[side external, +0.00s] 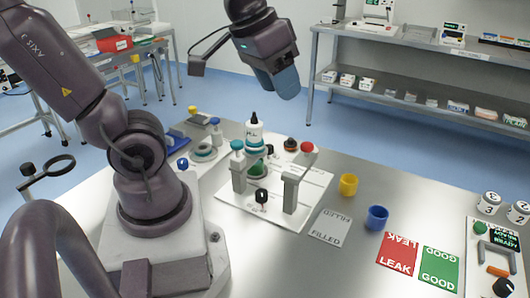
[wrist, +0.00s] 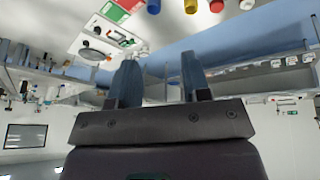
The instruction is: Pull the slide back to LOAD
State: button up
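A white base plate (side external: 233,207) on the steel table carries two grey posts, the left one topped by a teal knob (side external: 237,146). A white bottle with a black tip (side external: 254,132) stands among its parts, above a green round piece (side external: 257,170). A bent grey bracket with a reddish knob (side external: 308,147) is on the plate's right side. I cannot tell which part is the slide, and no LOAD mark is readable. My gripper (side external: 284,85) is high above and behind the plate, touching nothing. In the wrist view my gripper (wrist: 160,80) has its blue fingers apart and empty.
A yellow cup (side external: 348,185) and a blue cup (side external: 377,217) stand right of the plate. Beyond them are a red LEAK card (side external: 397,254), a green GOOD card (side external: 440,268) and another panel (side external: 507,240) with a grey handle. Shelves (side external: 420,50) stand behind.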

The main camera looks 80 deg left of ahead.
jog(key=w+a+f+n+g, duration=0.2)
jog(key=w+a+n, duration=0.45)
jog(key=a, duration=0.25)
jog(key=n+h, duration=0.4)
jog(key=n, duration=1.1)
send_over(269, 146)
jog(key=s+a, duration=0.2)
jog(key=a, duration=0.2)
notch_tip(269, 146, down, 17)
jog(key=x, duration=0.8)
jog(key=s+x, duration=0.1)
jog(key=x, duration=0.4)
jog(key=shift+a+f, duration=0.25)
jog(key=shift+a, duration=0.05)
